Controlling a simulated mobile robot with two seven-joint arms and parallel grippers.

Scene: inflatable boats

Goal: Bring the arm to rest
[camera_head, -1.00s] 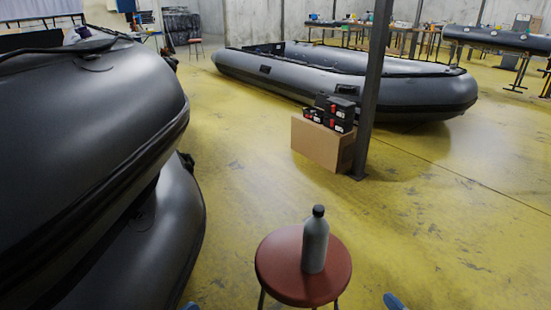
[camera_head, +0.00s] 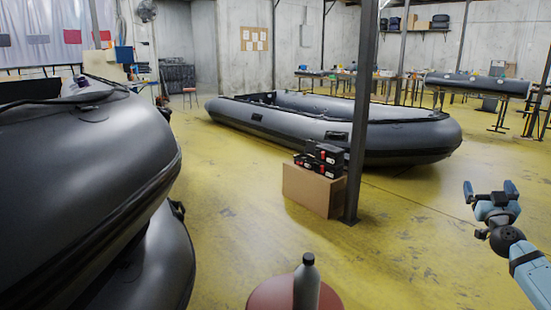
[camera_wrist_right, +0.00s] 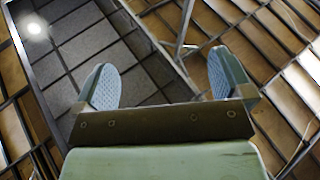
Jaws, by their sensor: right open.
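My right gripper (camera_head: 490,189) is raised at the right side of the head view, above the yellow floor. Its two blue-padded fingers are apart with nothing between them. In the right wrist view the open fingers (camera_wrist_right: 163,85) point up toward a panelled ceiling with a dark grid section. My left gripper is not in either view. A grey bottle (camera_head: 306,284) stands upright on a round red stool (camera_head: 268,293) at the bottom middle, well apart from the right gripper. The lower part of the stool is cut off by the picture edge.
Stacked grey inflatable boats (camera_head: 85,170) fill the left side. A larger inflatable boat (camera_head: 300,122) lies beyond a cardboard box (camera_head: 312,190) with black cases (camera_head: 320,158) on it. A dark post (camera_head: 361,110) stands beside the box. Yellow floor (camera_head: 420,240) is clear around the right arm.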

